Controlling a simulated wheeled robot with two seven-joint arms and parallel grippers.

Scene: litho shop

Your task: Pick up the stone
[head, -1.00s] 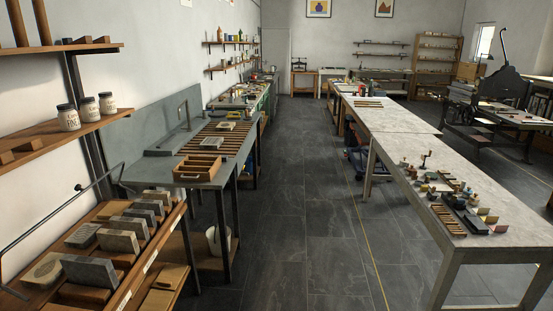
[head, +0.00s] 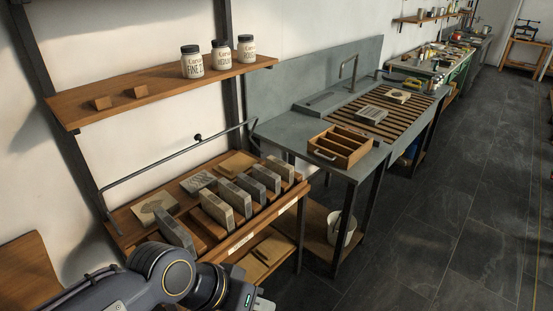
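Several grey lithography stones stand upright in a slotted wooden rack (head: 205,248) at lower left in the head view. The nearest stone (head: 175,233) leans at the left end, and another stone (head: 217,208) stands across a gap from it. Flat stones lie behind them, one with a round drawing (head: 155,208) and one with a striped face (head: 198,182). My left gripper (head: 262,304) is at the bottom edge, in front of the rack and apart from the stones. It is mostly cut off, so its fingers cannot be judged. My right gripper is not in view.
A shelf (head: 150,93) with labelled jars (head: 192,62) hangs above the rack. A grey rail (head: 165,167) runs behind the stones. The sink table (head: 275,130) beyond holds a wooden tray (head: 341,148) and two stones on slats (head: 373,113). The floor at right is clear.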

